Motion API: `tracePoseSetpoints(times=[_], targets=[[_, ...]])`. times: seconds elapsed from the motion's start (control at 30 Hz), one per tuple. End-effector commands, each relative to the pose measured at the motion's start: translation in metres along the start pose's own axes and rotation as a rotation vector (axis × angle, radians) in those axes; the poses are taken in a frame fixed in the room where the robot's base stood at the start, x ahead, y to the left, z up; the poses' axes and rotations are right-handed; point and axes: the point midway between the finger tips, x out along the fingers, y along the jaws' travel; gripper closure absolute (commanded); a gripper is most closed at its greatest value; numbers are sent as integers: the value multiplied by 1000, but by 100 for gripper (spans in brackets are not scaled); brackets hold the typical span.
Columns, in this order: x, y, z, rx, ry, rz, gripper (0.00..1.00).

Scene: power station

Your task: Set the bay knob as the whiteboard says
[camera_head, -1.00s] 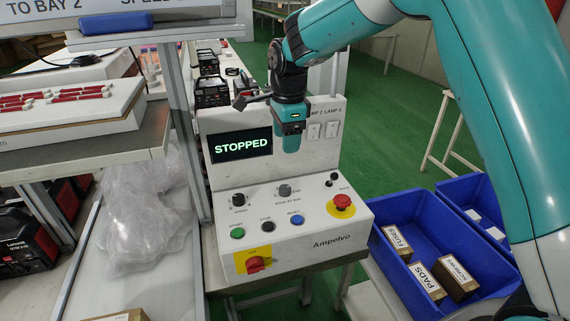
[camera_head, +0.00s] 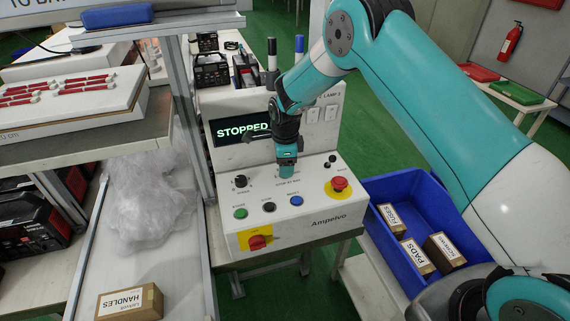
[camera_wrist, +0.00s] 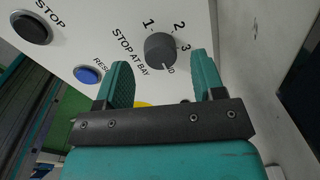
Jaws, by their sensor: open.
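The control panel (camera_head: 310,222) has a screen (camera_head: 236,131) reading STOPPED. The bay knob (camera_wrist: 160,49) is dark and round in the wrist view, labelled STOP AT BAY, with marks 1, 2, 3 and a partly hidden one ending in "D". Its white pointer line appears turned towards that last mark. My gripper (camera_head: 287,168) is above the knob in the head view and hides it there. In the wrist view my gripper (camera_wrist: 160,76) is open and empty, its fingers on either side of the knob's near end, apparently not touching it. The whiteboard (camera_head: 50,8) is mostly cut off at the top left.
A speed knob (camera_head: 240,181) stands left of my gripper. Green (camera_head: 240,213), black (camera_head: 269,207) and blue (camera_head: 296,200) buttons lie in front. A red emergency button (camera_head: 339,183) is at right, a red switch (camera_head: 258,242) on the panel front. A blue bin (camera_head: 381,252) with boxes stands right.

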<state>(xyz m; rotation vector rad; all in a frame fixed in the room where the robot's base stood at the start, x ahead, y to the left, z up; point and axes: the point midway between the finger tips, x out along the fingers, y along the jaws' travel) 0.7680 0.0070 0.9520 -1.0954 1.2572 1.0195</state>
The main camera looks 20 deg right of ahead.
Motion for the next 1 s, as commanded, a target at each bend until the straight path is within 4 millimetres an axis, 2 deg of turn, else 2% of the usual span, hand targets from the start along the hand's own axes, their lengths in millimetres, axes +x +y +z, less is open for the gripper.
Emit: tracePoseSetpoints(times=[0.2, 0.5, 0.53, 0.73, 1.0], targets=[[20, 0, 0, 0, 0, 0, 38], [23, 0, 0, 0, 0, -1, 38], [23, 0, 0, 0, 0, -1, 40], [23, 0, 0, 0, 0, -1, 86], [23, 0, 0, -17, -2, -2, 87]])
